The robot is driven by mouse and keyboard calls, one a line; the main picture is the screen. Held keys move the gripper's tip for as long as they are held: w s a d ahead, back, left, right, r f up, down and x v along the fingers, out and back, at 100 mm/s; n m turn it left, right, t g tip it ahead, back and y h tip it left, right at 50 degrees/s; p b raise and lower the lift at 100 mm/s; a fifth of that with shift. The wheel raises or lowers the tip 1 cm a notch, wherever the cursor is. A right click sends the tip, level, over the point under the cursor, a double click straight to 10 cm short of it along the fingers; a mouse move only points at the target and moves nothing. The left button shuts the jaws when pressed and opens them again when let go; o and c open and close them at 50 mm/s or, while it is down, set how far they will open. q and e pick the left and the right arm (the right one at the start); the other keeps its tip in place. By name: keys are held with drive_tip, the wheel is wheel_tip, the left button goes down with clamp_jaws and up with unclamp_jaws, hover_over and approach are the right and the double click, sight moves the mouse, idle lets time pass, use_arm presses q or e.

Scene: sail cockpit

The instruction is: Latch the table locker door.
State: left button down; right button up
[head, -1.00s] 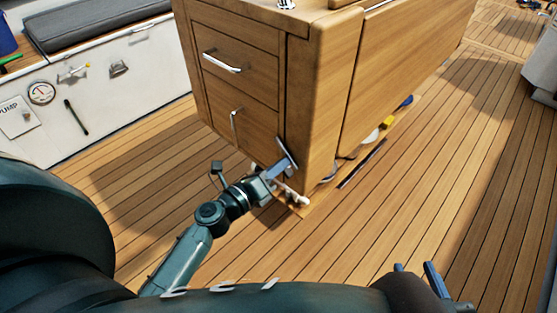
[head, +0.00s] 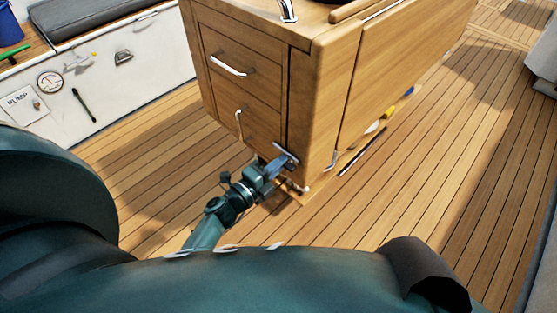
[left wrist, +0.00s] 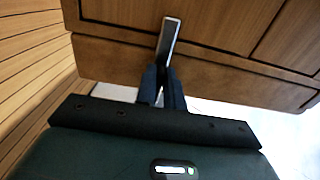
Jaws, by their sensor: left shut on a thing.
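The table locker (head: 265,125) is a wooden cabinet with a drawer on top and a door (head: 258,128) below. The door looks flush with the front and has a pale upright handle (head: 239,124). A grey metal latch bar (head: 286,154) sits at the door's lower right, slanting down to the right. My left gripper (head: 275,165) is at this bar, with its fingers shut on it. In the left wrist view, the bar (left wrist: 168,38) stands up from between the dark fingertips (left wrist: 163,82), in front of the wood. The part between the fingers is hidden. My right gripper is out of view.
The drawer has a metal handle (head: 228,65). A white bench side (head: 100,85) stands at left. The plank deck (head: 430,200) at right is clear.

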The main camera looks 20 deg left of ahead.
use_arm(q)
drive_tip(key=shift+s+d+f, duration=0.2)
drive_tip(key=shift+d, duration=0.1)
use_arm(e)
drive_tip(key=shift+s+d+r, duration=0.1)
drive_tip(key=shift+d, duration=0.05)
use_arm(q)
drive_tip(key=c, duration=1.8)
unclamp_jaws()
drive_tip(key=o, duration=0.3)
drive_tip(key=shift+w+a+r, duration=0.15)
drive_tip(key=p+v, duration=0.1)
drive_tip(key=v, duration=1.2)
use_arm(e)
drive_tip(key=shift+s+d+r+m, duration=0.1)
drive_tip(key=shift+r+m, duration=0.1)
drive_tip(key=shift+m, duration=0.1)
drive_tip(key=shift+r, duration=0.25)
